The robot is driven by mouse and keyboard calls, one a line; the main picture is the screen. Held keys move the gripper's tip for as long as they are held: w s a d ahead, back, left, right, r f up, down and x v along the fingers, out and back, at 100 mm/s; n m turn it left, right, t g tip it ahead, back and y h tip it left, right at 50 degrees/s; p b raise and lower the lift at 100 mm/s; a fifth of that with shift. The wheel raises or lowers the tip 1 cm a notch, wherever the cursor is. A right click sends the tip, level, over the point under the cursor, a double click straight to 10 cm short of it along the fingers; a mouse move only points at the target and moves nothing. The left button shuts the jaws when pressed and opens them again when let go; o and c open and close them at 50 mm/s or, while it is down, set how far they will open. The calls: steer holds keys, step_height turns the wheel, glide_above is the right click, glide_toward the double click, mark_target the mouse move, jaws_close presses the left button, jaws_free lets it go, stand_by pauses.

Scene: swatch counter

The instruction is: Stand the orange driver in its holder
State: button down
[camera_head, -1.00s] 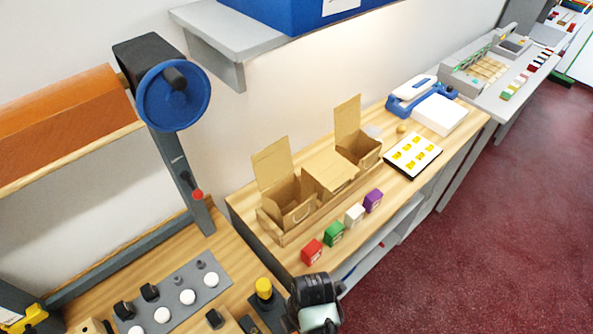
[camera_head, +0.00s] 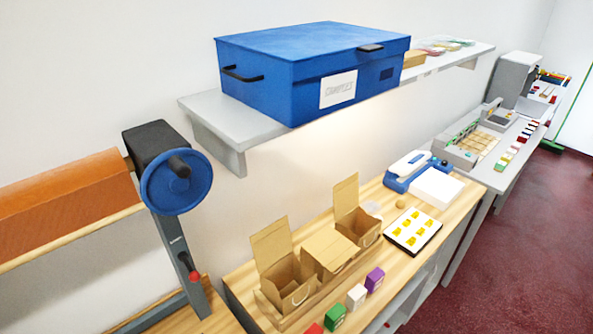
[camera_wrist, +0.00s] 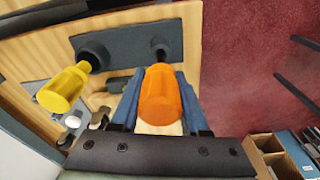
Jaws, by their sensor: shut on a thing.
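In the wrist view, the orange driver (camera_wrist: 160,98) is between the two blue fingers of my gripper (camera_wrist: 161,90), which is shut on its handle. Its tip end points away from my palm toward a dark round socket on the dark grey holder plate (camera_wrist: 130,40). The handle hides part of the shaft, and I cannot tell how deep the tip is in the socket. A yellow driver (camera_wrist: 64,88) stands tilted in the picture at the holder's other socket, left of the orange one. My gripper is not in the head view.
The wooden bench (camera_wrist: 50,45) lies around the holder, with red floor (camera_wrist: 240,50) beyond its edge. In the head view, open cardboard boxes (camera_head: 285,275), small coloured blocks (camera_head: 356,296) and a blue lidded box (camera_head: 300,70) on a shelf stand along the wall.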

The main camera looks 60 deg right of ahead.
steer(key=shift+f+b, duration=0.3)
steer(key=shift+f, duration=0.35)
stand_by(0.6)
steer(key=shift+f+b, duration=0.35)
steer(key=shift+f, duration=0.2)
steer(key=shift+f, duration=0.15)
steer(key=shift+f+b, duration=0.45)
steer(key=shift+f, duration=0.15)
stand_by(0.8)
steer(key=shift+c, duration=1.6)
jaws_free()
steer(key=shift+o, duration=0.2)
steer(key=shift+o, duration=1.4)
